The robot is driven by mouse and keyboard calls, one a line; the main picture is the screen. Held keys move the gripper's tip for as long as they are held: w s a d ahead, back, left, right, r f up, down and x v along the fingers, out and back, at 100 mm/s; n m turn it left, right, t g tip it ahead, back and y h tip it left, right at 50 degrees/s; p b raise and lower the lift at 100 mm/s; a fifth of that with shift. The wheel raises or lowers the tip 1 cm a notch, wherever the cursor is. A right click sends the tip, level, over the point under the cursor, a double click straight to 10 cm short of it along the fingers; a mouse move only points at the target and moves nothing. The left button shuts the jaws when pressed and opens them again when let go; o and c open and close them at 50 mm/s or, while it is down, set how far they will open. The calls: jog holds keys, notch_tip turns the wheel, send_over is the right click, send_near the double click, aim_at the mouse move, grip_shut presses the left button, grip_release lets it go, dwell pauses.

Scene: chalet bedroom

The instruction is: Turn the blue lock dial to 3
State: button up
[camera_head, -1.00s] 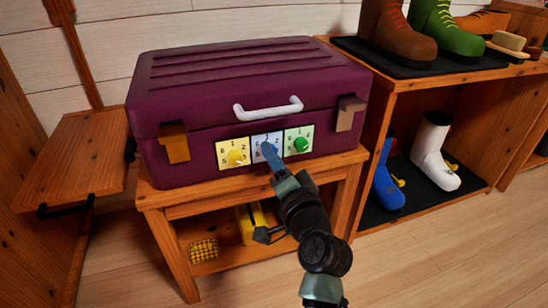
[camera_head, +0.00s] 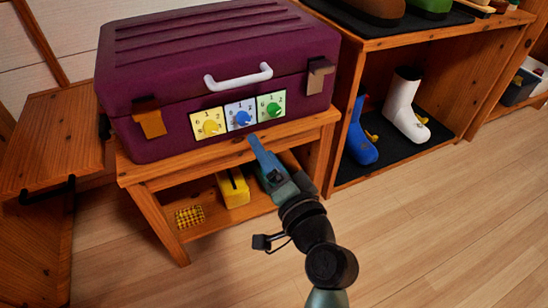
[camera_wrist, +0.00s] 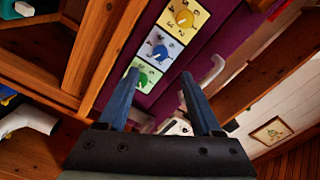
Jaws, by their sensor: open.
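The purple suitcase (camera_head: 215,60) stands on a low wooden bench with its dial panels facing me. The blue lock dial (camera_head: 243,118) sits in the middle, between a yellow dial (camera_head: 210,126) and a green dial (camera_head: 273,109). In the wrist view the blue dial (camera_wrist: 159,53) is tilted by the camera's roll; its pointer's number is too small to read surely. My gripper (camera_head: 255,142) is in front of and just below the blue dial, not touching it. In the wrist view my gripper (camera_wrist: 160,82) has its two blue fingers apart and nothing between them.
The suitcase has a white handle (camera_head: 238,77) and brown latches (camera_head: 149,120) beside the dials. Below, the bench shelf holds a yellow box (camera_head: 232,188) and a checkered yellow item (camera_head: 189,216). A shelf with boots (camera_head: 405,108) stands at right. Floor in front is clear.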

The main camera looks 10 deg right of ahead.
jog(key=shift+p+v, duration=0.35)
jog(key=shift+v, duration=1.65)
